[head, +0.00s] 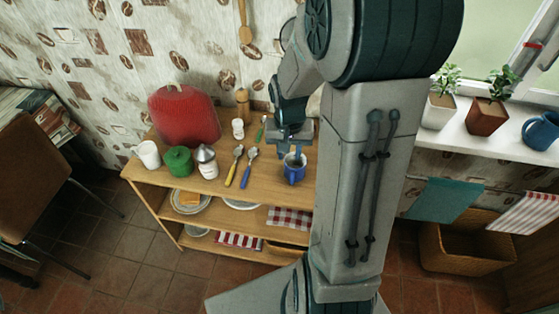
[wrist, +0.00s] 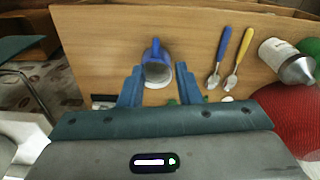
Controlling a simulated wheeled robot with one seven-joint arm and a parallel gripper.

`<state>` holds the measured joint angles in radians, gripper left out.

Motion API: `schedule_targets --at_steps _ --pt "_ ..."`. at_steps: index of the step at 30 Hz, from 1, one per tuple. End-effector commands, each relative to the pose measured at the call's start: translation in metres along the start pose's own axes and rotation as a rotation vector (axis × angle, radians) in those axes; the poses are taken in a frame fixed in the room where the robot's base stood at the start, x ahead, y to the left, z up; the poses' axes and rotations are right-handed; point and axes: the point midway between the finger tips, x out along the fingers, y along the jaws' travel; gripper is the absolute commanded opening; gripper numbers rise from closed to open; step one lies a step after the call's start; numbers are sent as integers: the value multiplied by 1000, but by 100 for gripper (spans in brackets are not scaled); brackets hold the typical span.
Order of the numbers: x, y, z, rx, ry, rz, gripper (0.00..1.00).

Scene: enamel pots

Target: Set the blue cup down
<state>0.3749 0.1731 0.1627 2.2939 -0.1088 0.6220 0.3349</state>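The blue cup (head: 294,172) stands upright near the front right of the wooden shelf's top (head: 215,185). In the wrist view the cup (wrist: 156,72) shows its pale inside, with its handle pointing away from my gripper. My gripper (head: 292,150) is just above and behind the cup. In the wrist view its two fingers (wrist: 158,69) are spread, one on each side of the cup, with gaps showing between them and it. The exact height of the fingertips against the rim is hard to tell.
Left of the cup lie a blue-handled spoon (head: 249,168) and a yellow-handled one (head: 235,165). Further left are a white-bodied shaker (head: 207,162), a green pot (head: 178,161), a white mug (head: 147,154) and a red covered thing (head: 184,115). Another blue mug (head: 541,131) is on the windowsill.

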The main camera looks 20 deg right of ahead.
Motion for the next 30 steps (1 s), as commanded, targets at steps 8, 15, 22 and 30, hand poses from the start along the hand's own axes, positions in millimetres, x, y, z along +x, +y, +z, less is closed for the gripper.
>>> schedule_targets --at_steps 8,15,22,30 --pt "-85 -14 52 -204 118 -14 30" --pt "-132 -17 105 -366 198 -63 30" --pt "-148 -21 137 -452 232 -98 30" --pt "-149 -21 140 -463 236 -103 30"
